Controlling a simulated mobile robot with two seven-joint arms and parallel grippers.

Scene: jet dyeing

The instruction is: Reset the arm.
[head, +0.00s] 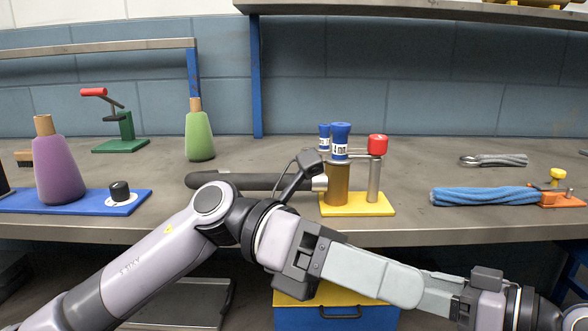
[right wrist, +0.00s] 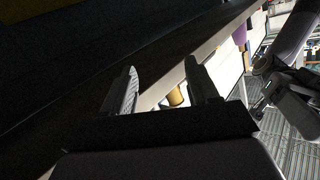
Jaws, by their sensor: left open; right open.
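My left arm comes in from the lower left and crosses the front of the bench (head: 420,220) toward the lower right in the head view. My left gripper (head: 572,316) is at the lower right edge, partly cut off by the frame. I see no object held there. My right gripper (right wrist: 163,88) shows in the right wrist view, open, with nothing between its two grey fingers. My right gripper does not show in the head view.
A yellow stand (head: 378,207) with a brown cylinder (head: 344,190) stands behind my arm. A purple flask (head: 60,168), green flask (head: 199,136), blue roll (head: 480,196) and dark rod (head: 240,181) are on the bench. A blue bin (head: 335,319) is below.

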